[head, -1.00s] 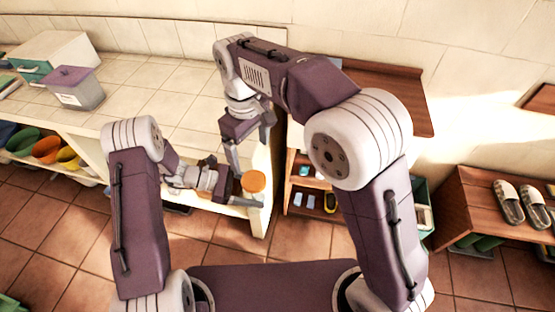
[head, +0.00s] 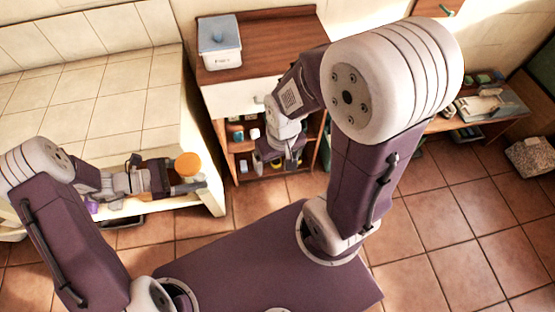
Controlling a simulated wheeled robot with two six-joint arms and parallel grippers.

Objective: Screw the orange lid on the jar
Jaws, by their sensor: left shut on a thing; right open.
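The orange lid (head: 187,163) sits on top of the jar (head: 188,178), in front of the tiled counter's right end. From this view I cannot tell whether it is threaded on. My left gripper (head: 184,186) reaches in from the left and is shut on the jar, just below the lid. Its fingers hide most of the jar, which looks upright. My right gripper (head: 272,163) is open and points down before the wooden cabinet, well to the right of the jar and apart from it.
The tiled counter (head: 120,80) fills the left. A wooden cabinet (head: 270,40) with open shelves carries a white box with a blue-grey lid (head: 219,48). A low wooden bench (head: 480,112) stands at the right. The tiled floor (head: 450,230) at lower right is clear.

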